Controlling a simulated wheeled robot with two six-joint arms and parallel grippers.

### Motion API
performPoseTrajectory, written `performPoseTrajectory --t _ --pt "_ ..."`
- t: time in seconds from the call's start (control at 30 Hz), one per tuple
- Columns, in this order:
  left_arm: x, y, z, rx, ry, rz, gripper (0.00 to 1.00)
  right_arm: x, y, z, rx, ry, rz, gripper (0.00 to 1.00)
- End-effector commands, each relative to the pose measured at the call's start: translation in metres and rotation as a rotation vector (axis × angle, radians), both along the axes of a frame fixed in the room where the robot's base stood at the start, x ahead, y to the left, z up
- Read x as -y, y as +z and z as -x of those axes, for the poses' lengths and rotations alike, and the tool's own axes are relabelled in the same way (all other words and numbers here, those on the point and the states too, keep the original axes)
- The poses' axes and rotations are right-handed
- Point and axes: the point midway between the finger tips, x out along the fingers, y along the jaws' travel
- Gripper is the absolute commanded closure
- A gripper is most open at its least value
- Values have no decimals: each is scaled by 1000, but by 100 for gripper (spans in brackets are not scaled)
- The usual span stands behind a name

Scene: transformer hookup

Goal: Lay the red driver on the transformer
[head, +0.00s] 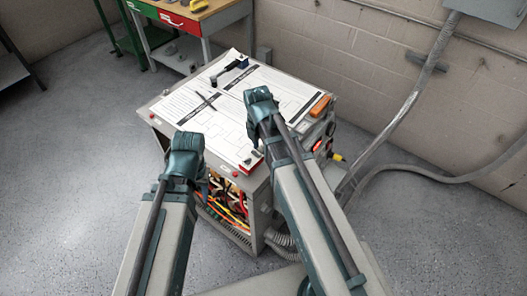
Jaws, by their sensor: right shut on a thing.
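The transformer (157,117) is a grey box with papers on its top and an open front full of coloured cables. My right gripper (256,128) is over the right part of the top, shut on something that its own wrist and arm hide. A small red piece (250,162) shows at the near edge of the top, just below that gripper; I cannot tell whether it is part of the red driver or whether it is held. My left gripper (186,160) is at the near left edge of the transformer; its fingers are hidden.
An orange block (320,106) is at the right edge. A workbench (215,12) with a red drawer stands behind. Grey conduit runs along the right wall.

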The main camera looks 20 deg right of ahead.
Motion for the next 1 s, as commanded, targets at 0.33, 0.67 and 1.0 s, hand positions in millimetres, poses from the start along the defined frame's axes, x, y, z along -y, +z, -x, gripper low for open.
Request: performPoseTrajectory --t 0.33,0.67,1.0 --pt "0 -14 0 0 0 0 60 10 -14 -8 0 1 0 100" --pt "0 -38 0 0 0 0 60 10 -38 -8 0 1 0 100" --pt "0 -37 0 0 0 0 60 10 -37 -8 -1 0 -1 26"
